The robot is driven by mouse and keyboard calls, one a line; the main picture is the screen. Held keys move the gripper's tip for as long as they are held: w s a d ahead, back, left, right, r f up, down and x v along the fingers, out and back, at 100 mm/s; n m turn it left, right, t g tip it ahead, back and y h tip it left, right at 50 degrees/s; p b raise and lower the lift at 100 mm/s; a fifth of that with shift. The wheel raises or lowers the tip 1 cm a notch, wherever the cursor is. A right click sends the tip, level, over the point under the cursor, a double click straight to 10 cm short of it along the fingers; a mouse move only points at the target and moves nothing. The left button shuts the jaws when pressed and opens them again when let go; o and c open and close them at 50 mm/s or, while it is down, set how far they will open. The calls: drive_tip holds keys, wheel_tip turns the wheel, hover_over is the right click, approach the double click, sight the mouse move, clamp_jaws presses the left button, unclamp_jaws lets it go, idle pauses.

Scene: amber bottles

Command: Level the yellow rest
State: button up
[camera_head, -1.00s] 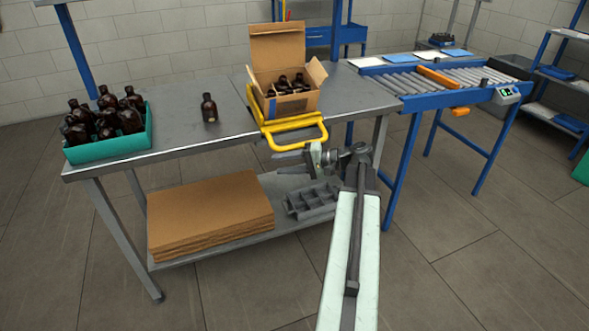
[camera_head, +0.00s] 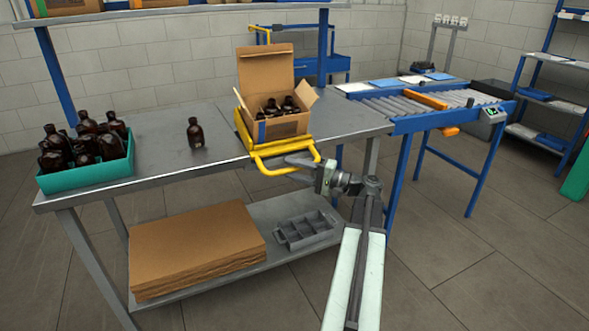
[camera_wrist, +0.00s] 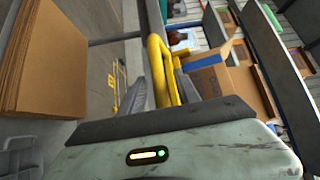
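The yellow rest (camera_head: 245,134) is at the table's front edge with an open carton (camera_head: 280,129) of amber bottles on it. Its looped handle (camera_head: 268,169) sticks out past the edge toward me. I cannot tell the rest's exact tilt. My gripper (camera_head: 297,168) is at the right part of the handle, its fingers apart. In the wrist view the yellow handle bar (camera_wrist: 158,72) runs between the two grey fingers of my gripper (camera_wrist: 162,92). Whether either finger touches the bar is unclear. The carton (camera_wrist: 222,78) shows to the right there.
A teal crate (camera_head: 90,177) of amber bottles stands at the table's left end. One bottle (camera_head: 195,134) stands alone on the grey table (camera_head: 160,155). Cardboard sheets (camera_head: 195,250) and a grey divided tray (camera_head: 306,230) lie on the lower shelf. A roller conveyor (camera_head: 405,108) stands to the right.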

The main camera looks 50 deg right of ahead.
drive_tip(key=shift+w, duration=0.1)
clamp_jaws()
drive_tip(key=shift+a, duration=0.1)
idle(1.3)
